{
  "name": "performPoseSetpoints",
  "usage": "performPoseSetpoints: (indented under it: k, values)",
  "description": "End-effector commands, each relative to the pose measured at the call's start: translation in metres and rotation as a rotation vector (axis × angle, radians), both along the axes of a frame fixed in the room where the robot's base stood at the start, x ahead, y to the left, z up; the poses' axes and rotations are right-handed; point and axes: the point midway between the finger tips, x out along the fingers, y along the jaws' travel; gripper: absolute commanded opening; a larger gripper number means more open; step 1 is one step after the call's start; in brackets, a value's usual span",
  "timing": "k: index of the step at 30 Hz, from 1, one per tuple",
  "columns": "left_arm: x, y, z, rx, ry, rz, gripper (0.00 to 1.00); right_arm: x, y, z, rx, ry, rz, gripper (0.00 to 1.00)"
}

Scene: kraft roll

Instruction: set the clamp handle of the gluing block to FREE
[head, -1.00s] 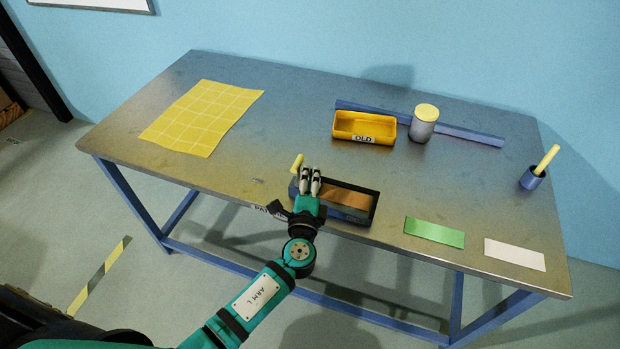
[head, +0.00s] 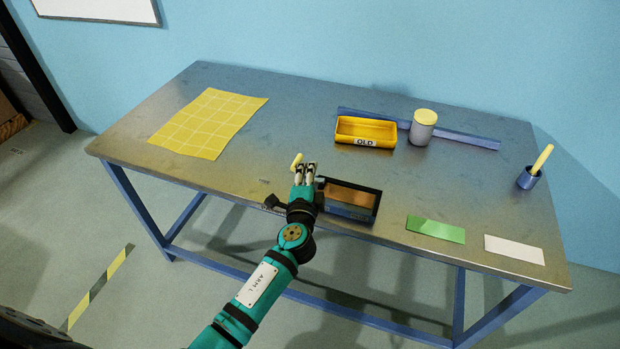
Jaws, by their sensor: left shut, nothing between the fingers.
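The gluing block (head: 350,214) is a dark open-topped box with a brown inside, at the table's front edge. A short yellow piece (head: 297,159), which looks like the clamp handle, stands up at its left end. My left gripper (head: 304,168) is shut and empty, with its fingertips right beside the yellow piece on its near right side. I cannot tell whether they touch. The gripper and wrist hide the block's left end and the foot of the handle. No FREE marking is readable. My right gripper is not in view.
A yellow bin marked OLD (head: 365,131), a grey jar with a yellow lid (head: 423,127) and a blue rail (head: 470,137) are at the back. A green card (head: 436,229), a white card (head: 514,250) and a blue cup (head: 529,178) are right. A yellow grid mat (head: 208,123) lies left.

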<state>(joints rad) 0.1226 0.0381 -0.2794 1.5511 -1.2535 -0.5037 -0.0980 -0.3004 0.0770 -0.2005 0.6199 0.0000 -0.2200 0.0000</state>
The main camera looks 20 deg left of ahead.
Motion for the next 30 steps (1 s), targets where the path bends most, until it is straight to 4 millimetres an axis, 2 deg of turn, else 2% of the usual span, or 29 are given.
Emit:
performPoseSetpoints:
  k: [15,30]
  values:
    - [0.003,0.031,0.007,-0.492,0.015,0.001,0.00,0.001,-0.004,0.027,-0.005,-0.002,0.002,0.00]
    - [0.004,0.058,-0.006,-0.959,0.033,0.002,0.00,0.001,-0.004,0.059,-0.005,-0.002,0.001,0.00]
